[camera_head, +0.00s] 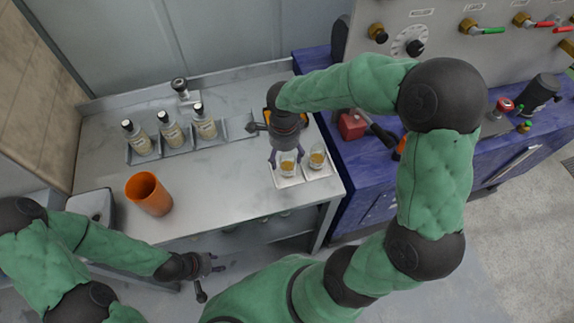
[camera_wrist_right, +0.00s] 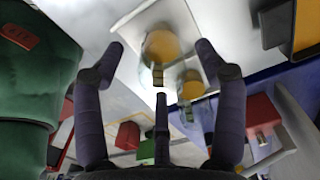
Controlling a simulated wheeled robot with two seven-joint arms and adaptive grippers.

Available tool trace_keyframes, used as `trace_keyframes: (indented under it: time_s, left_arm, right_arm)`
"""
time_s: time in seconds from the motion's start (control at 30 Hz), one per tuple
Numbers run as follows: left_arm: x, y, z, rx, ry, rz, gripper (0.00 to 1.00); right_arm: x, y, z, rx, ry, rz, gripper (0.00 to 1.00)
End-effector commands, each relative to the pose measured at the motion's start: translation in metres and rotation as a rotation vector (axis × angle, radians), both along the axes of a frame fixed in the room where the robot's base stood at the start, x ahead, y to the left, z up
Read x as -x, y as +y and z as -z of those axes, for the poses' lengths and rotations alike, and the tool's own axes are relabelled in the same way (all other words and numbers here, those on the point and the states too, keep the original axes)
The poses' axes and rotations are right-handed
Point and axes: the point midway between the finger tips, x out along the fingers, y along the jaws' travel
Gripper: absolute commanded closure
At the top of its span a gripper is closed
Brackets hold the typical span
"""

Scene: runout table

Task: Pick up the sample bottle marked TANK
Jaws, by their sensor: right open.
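Three sample bottles with black caps and pale labels stand in a metal rack (camera_head: 175,148) at the table's left: a left bottle (camera_head: 138,138), a middle bottle (camera_head: 171,131) and a right bottle (camera_head: 205,123). Their label words are too small to read, so I cannot tell which says TANK. My right gripper (camera_head: 286,157) is open, right of the rack, over a glass of amber liquid (camera_head: 288,165). In the wrist view its spread fingers (camera_wrist_right: 160,62) show with that glass (camera_wrist_right: 163,45) beyond them. My left gripper (camera_head: 208,265) is low in front of the table; its opening is unclear.
A second glass (camera_head: 317,157) stands beside the first on a pale tray (camera_head: 290,181). An orange cup (camera_head: 149,194) stands near the table's front left. A small black-topped item (camera_head: 180,87) is behind the rack. A blue bench (camera_head: 385,160) with valves adjoins at right.

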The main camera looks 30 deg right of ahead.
Motion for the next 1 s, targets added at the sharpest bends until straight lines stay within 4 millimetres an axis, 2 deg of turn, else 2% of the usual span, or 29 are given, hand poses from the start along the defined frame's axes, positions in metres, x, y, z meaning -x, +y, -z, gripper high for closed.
trace_keyframes:
  time_s: [0.23, 0.53, 0.77, 0.8, 1.0]
  left_arm:
    - [0.0, 0.0, 0.005, 0.0, -0.001, 0.0, 0.6]
    - [0.0, 0.0, 0.017, 0.0, -0.001, 0.0, 0.6]
    - [0.0, 0.0, 0.016, 0.0, -0.001, 0.0, 0.6]
    - [0.0, 0.0, 0.016, 0.0, -0.001, 0.0, 0.6]
    - [0.0, 0.0, 0.016, 0.0, -0.001, 0.0, 0.6]
  right_arm:
    - [0.001, -0.003, 0.014, 0.0, 0.0, 0.0, 0.28]
    - [0.005, -0.008, 0.053, 0.0, 0.002, -0.002, 0.28]
    - [0.004, -0.008, 0.055, -0.001, -0.002, -0.001, 0.28]
    - [0.004, -0.008, 0.055, -0.001, -0.002, -0.001, 0.31]
    - [0.004, -0.008, 0.054, -0.001, -0.002, -0.001, 0.87]
